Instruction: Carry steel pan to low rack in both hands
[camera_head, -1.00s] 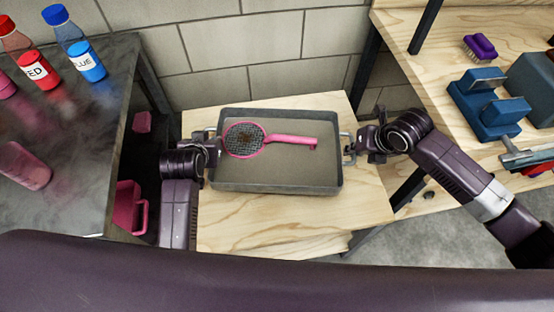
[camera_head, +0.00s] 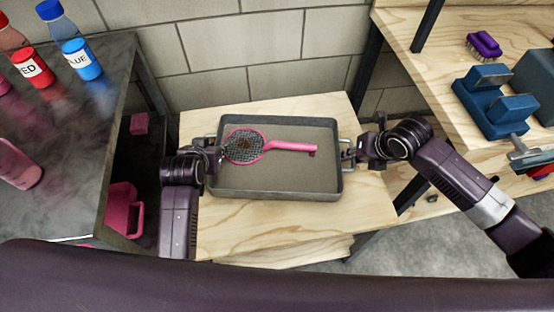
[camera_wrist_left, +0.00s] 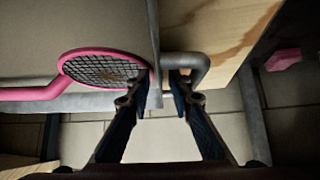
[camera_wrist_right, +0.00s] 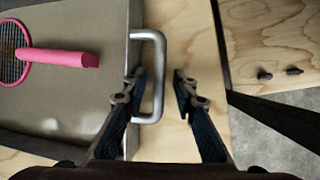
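The grey steel pan (camera_head: 275,192) is on a light wooden surface (camera_head: 255,225). A pink-handled mesh strainer (camera_head: 290,146) lies in it. My left gripper (camera_head: 213,155) is at the pan's left side; its fingers (camera_wrist_left: 160,92) are apart near the left handle (camera_wrist_left: 203,68), and contact is unclear. My right gripper (camera_head: 360,150) is at the right handle (camera_head: 346,155). In the right wrist view its fingers (camera_wrist_right: 160,88) are apart, with the handle's outer bar (camera_wrist_right: 159,70) between them and a gap on the outer side. I cannot tell which surface is the low rack.
A dark table (camera_head: 75,150) at left bears a red bottle (camera_head: 30,65) and a blue bottle (camera_head: 78,55). A pink container (camera_head: 122,208) is below it. A wooden bench (camera_head: 425,75) at right holds a purple brush (camera_head: 484,45) and blue blocks (camera_head: 490,100). A block wall stands behind.

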